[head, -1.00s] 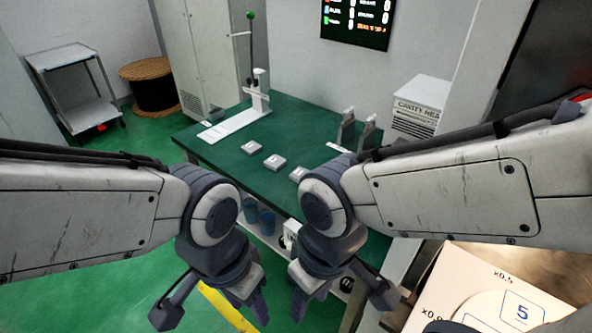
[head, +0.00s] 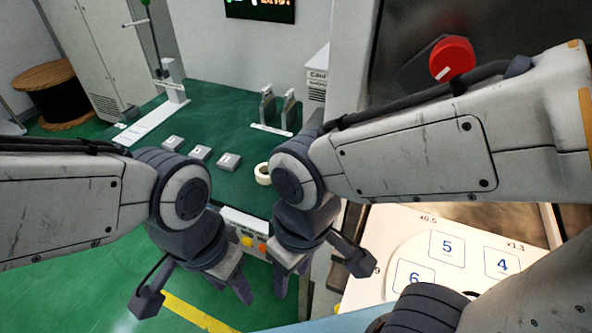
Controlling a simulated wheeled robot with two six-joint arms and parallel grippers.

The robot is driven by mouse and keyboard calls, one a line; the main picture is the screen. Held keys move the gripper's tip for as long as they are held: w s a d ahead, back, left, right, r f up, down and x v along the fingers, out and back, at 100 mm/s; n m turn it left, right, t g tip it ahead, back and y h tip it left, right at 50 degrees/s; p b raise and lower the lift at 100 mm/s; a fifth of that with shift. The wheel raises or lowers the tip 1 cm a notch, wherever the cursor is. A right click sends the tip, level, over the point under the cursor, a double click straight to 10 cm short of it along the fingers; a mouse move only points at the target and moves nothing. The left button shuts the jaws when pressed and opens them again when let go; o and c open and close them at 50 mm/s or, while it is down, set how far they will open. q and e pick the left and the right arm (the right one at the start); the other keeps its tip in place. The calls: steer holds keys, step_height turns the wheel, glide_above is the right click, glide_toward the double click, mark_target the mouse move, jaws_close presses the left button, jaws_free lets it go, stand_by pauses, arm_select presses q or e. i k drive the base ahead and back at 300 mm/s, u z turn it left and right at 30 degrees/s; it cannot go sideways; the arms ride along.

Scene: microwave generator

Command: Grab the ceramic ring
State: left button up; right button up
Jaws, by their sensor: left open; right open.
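A small cream ring, which looks like the ceramic ring (head: 262,173), lies on the green table top (head: 229,119) near its front edge, partly beside my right arm's joint. My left gripper (head: 238,291) is open and empty, low in front of the table. My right gripper (head: 291,277) is open and empty, also in front of the table and below the ring. Neither gripper touches the ring.
Several grey numbered blocks (head: 201,153) sit left of the ring. A white press stand (head: 172,85) and two upright grey holders (head: 267,107) stand behind. At right are a white numbered plate (head: 415,236) and a red knob (head: 452,57).

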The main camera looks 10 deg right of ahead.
mark_target(263, 179)
steer(key=z, duration=0.15)
steer(key=k, duration=1.15)
steer(key=u, duration=0.95)
steer(key=i, duration=0.75)
steer(key=u, duration=0.6)
steer(key=i, duration=0.7)
steer(key=z, duration=0.75)
steer(key=i, duration=0.9)
steer(key=z, duration=0.75)
